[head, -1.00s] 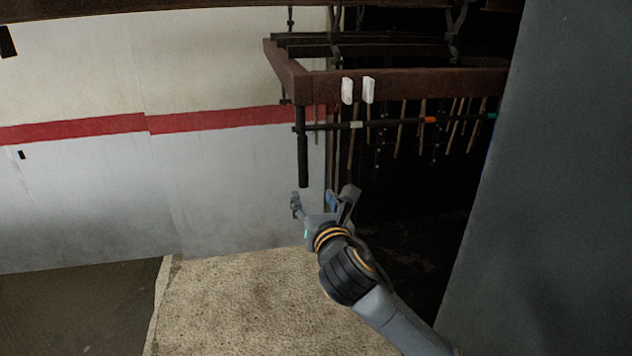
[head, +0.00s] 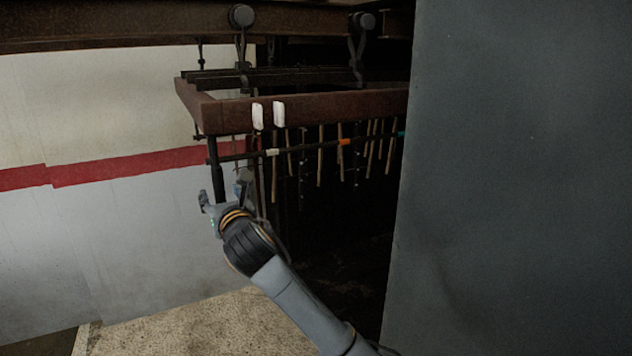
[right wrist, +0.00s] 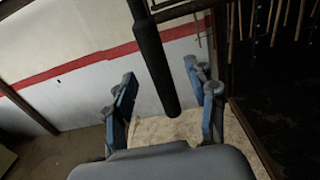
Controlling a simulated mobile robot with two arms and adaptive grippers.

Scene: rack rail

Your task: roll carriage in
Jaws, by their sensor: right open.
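The carriage is a brown frame (head: 330,107) hung by round rollers (head: 242,16) from the rusty overhead rail (head: 120,28). A black upright handle (head: 215,165) hangs from its near left corner. My right gripper (head: 224,190) is open at the handle's lower part. In the right wrist view the handle (right wrist: 152,45) comes down between the two spread blue fingers, and its lower end shows between them. I see no finger pressing on it there. My left gripper is not in view.
A thin dark bar (head: 305,147) with coloured bands and several hanging sticks (head: 320,160) are under the frame. A large grey panel (head: 510,180) fills the right side. A white wall (head: 110,230) with a red stripe stands at left.

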